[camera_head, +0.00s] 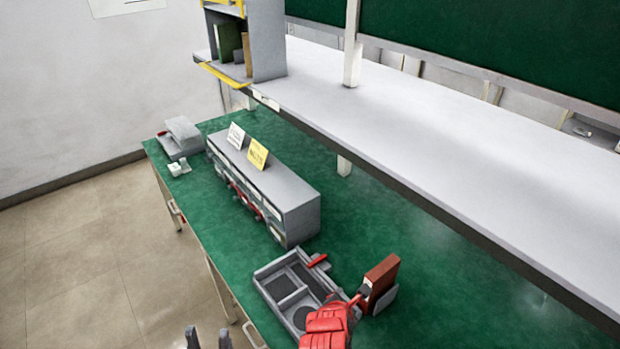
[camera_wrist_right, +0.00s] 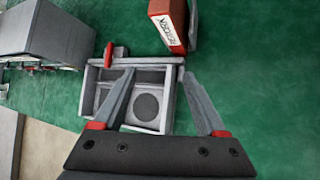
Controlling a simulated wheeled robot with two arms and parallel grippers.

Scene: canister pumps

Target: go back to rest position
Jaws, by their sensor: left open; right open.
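My left gripper (camera_head: 208,338) shows at the bottom edge of the head view. Only its grey fingertips are in frame, apart with nothing between them. My right gripper (camera_wrist_right: 159,72) is clear in the right wrist view. Its two grey fingers are spread wide and hold nothing. They are over the grey sectioned tray (camera_wrist_right: 88,92), which shows between and behind them. The same tray (camera_head: 264,290) sits on the green bench in the head view. A red ribbed shape (camera_head: 328,322) covers its near right side there; I cannot tell whether it is part of my right arm.
A red box (camera_head: 381,276), marked REWORK in the wrist view, stands beside the tray. A grey drawer cabinet (camera_head: 290,212) with two cards is on the green bench (camera_head: 380,225). A white shelf (camera_head: 430,130) overhangs the bench. Open floor (camera_head: 95,260) lies at the left.

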